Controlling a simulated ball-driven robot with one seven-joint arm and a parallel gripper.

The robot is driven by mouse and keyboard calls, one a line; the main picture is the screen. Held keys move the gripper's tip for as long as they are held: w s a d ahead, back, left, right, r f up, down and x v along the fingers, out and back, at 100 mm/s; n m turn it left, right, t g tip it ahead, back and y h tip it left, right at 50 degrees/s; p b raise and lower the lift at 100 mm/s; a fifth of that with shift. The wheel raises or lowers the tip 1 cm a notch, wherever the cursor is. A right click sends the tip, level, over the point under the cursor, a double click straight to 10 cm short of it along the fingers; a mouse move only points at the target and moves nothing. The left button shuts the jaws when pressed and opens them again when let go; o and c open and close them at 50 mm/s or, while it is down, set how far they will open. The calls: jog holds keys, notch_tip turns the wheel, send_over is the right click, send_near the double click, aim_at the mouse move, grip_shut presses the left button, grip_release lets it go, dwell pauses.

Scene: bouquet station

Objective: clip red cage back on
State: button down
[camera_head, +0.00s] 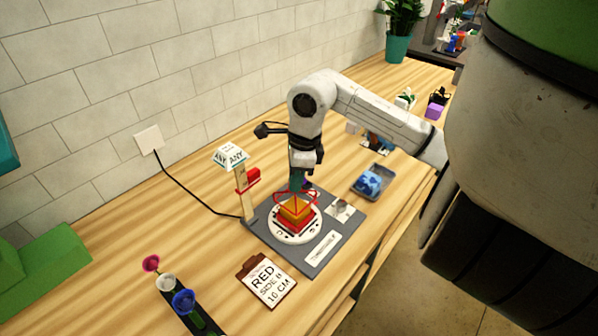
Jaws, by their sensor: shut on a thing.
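The red cage (311,195) is a thin red wire frame at my gripper's tips, just above a stepped orange and red block (295,213). My gripper (299,187) points straight down and is shut on the cage; its fingers are small and partly hidden here. The block sits in the middle of a round white dial (280,232) on a dark grey base plate (338,226). I cannot tell whether the cage touches the block. A wooden post (243,196) with a red piece (253,174) and a sign reading ANY (233,157) stands at the plate's left corner.
A clipboard (268,282) reading "RED SIDE B 10 CM" lies in front. A tray with blue contents (387,174) is right of the plate. Flower-like pieces (184,301) stand on a dark strip at lower left. A black cord runs from the wall outlet (148,139) to the post.

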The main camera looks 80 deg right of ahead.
jog(key=shift+f, duration=0.9)
notch_tip(320, 180, down, 2)
jog(key=b, duration=0.3)
jog(key=shift+f, duration=0.2)
jog(key=shift+b, duration=1.4)
dwell(0.5)
jog(key=shift+f+b, duration=0.2)
jog(key=shift+b, duration=1.15)
dwell(1.0)
dwell(0.4)
jog(key=c, duration=1.1)
grip_release()
jog(key=shift+c, duration=0.2)
jog(key=shift+o, duration=0.2)
